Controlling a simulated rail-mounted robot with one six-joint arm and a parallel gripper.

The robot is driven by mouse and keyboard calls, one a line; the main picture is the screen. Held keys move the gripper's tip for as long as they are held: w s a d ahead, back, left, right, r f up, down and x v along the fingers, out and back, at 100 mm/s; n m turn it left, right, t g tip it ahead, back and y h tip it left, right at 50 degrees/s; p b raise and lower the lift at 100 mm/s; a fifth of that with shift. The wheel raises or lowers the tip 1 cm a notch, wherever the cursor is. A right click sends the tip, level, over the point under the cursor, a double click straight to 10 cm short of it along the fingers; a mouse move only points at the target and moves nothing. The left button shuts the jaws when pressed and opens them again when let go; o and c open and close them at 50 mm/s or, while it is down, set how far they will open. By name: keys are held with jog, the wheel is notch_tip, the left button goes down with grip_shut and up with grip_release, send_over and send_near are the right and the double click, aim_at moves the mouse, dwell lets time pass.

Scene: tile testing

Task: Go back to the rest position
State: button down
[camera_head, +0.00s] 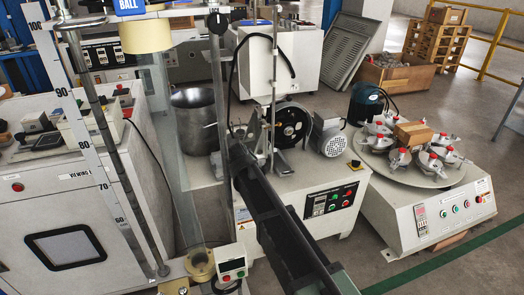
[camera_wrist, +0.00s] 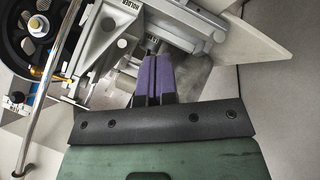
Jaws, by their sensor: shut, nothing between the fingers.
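My gripper (camera_wrist: 154,78) shows in the wrist view with its two purple fingers together and nothing between them. The fingertips are close to a grey metal holder (camera_wrist: 118,38) marked HOLDER. I cannot tell whether they touch it. In the camera_head view a dark arm-like part reaches from the bottom centre up toward the machine with the black wheel (camera_head: 293,124). The fingers cannot be made out there.
The black wheel also shows in the wrist view (camera_wrist: 28,32), beside a bright metal rod (camera_wrist: 45,95). A round table with several red-knobbed clamps (camera_head: 415,175) stands at the right. A tall ruler post (camera_head: 85,120) stands at the left. Grey floor is clear at the lower right.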

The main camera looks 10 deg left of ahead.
jog(key=s+d+f+m+g+h, duration=0.1)
jog(key=s+d+f+m+g, duration=0.2)
jog(key=s+d, duration=0.8)
jog(key=s+d+m+g, duration=0.35)
jog(key=s+d, duration=0.35)
jog(key=d, duration=0.7)
jog(key=s+d+f+m+g+h, duration=0.1)
jog(key=s+d+f+m+g, duration=0.15)
jog(key=s+d+m, duration=0.75)
jog(key=w+d+r+n+p, duration=0.1)
jog(key=r+n+p, duration=0.1)
jog(key=r+p, duration=1.6)
jog(key=w+d+r+n+p, duration=0.1)
jog(key=d+r+n+p, duration=0.1)
jog(key=r+p, duration=1.7)
jog(key=shift+w+d+r+n, duration=0.2)
jog(key=shift+d+r+n, duration=0.1)
jog(key=shift+n, duration=0.35)
jog(key=c, duration=1.8)
grip_release()
jog(key=shift+c, duration=0.2)
